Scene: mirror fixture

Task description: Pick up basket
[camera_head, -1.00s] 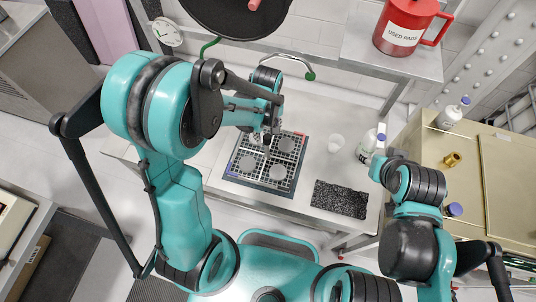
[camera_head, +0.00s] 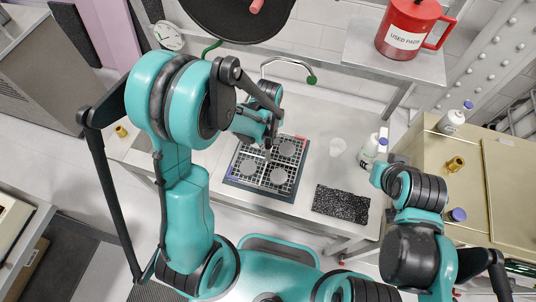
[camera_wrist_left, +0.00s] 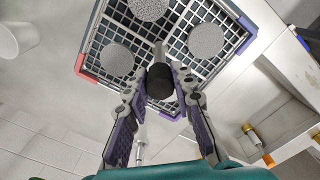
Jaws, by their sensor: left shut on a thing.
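The basket (camera_head: 264,170) is a square metal grid tray with red and purple corners, on a dark square base on the bench. Several round grey discs lie in it. In the left wrist view the basket (camera_wrist_left: 177,43) has an upright central rod with a black knob (camera_wrist_left: 161,80). My left gripper (camera_wrist_left: 160,88) has its two fingers on either side of this knob, shut on it. In the head view my left gripper (camera_head: 267,145) is over the basket, partly hidden by its arm. I cannot tell whether the basket is clear of its base.
A black speckled mat (camera_head: 341,202) lies right of the basket. A white cup (camera_head: 337,146) and a white bottle (camera_head: 369,152) stand at the bench's right side. A red container (camera_head: 408,27) is on the back shelf. A curved tap (camera_head: 290,61) rises behind the basket.

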